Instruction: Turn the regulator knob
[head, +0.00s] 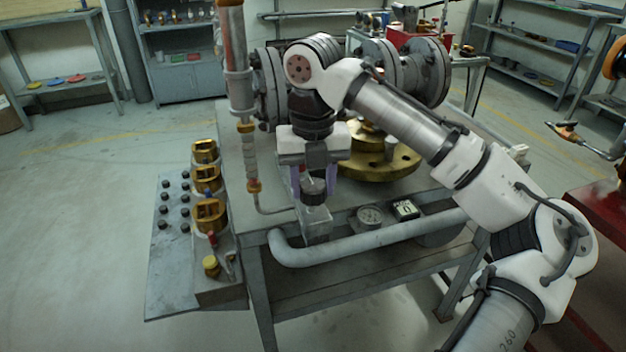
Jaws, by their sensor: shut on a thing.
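A dark round regulator knob (313,192) sits on top of a pale, box-like regulator body (315,222) at the front edge of the grey workbench. My gripper (313,184) points straight down over it from above. Its two purple fingers stand on either side of the knob and are shut on it. The gripper hides part of the top of the knob. Any marking on the knob is too small to read.
A round gauge (370,215) and a small box with a green-and-white face (405,209) are right of the regulator. A grey pipe (350,244) crosses the bench front. A brass flange (378,165) and large grey flanges (425,72) stand behind. Brass fittings (207,182) are at left.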

